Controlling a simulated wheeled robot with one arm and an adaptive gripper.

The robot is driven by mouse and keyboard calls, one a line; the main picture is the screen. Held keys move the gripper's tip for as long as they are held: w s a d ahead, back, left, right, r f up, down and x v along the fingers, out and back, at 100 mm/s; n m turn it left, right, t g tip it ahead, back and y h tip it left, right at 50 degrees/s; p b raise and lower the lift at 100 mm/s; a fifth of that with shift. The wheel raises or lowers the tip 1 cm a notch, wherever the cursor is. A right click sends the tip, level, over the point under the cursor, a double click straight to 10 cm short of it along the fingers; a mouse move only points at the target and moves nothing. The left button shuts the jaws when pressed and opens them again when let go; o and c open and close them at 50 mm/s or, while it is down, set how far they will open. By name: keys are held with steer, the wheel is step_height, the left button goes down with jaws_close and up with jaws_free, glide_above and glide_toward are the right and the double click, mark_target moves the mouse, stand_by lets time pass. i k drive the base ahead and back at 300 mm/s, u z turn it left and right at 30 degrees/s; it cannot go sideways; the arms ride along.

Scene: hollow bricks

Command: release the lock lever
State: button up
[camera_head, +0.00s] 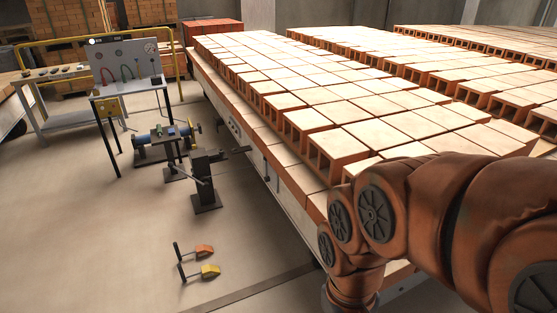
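A dark metal post on a square base (207,198) stands on the floor left of the brick line. A thin lever-like rod (187,172) slants from its left side, and a short arm reaches right from its top toward the line. I cannot tell for certain whether this rod is the lock lever. Two small pieces with dark upright handles, one orange (204,251) and one yellow (210,271), are on the floor in front of the post. My arm fills the lower right. My gripper is outside the picture, so its state is hidden.
Rows of hollow bricks (330,115) cover a long raised line at the right. A blue motor-like unit (145,138) and a gauge panel (125,62) on legs stand behind the post. A yellow rail (60,41) runs at back left. The floor at front left is clear.

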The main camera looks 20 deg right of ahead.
mark_target(267, 179)
steer(key=i, duration=1.05)
steer(key=u, duration=1.05)
steer(key=i, duration=1.6)
steer(key=z, duration=0.25)
